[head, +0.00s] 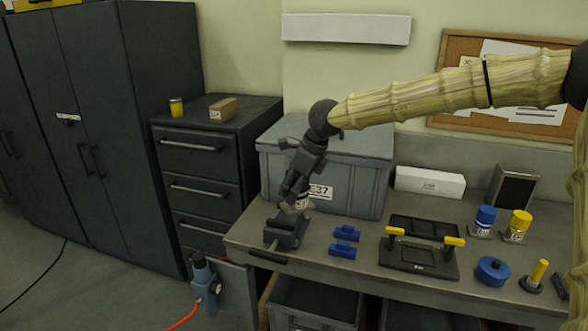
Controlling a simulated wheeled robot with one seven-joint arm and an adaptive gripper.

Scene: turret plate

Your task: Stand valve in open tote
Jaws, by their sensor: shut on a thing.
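My gripper (298,192) points down in front of the closed grey tote, over the left end of the bench. It is shut on a small pale grey-beige piece, apparently the valve (300,206), mostly hidden by the fingers. The piece is just above or touching a dark vise-like block (286,232); I cannot tell which. An open grey tote (318,317) sits low under the bench front, its dark inside showing from above. A second open bin (420,318) is partly in view to its right.
The lidded grey tote (345,186) stands behind my gripper. Blue blocks (343,250) and a dark tray with yellow handles (418,256) lie to the right on the bench (360,270). A blue device with a red hose (205,280) stands left of the open tote.

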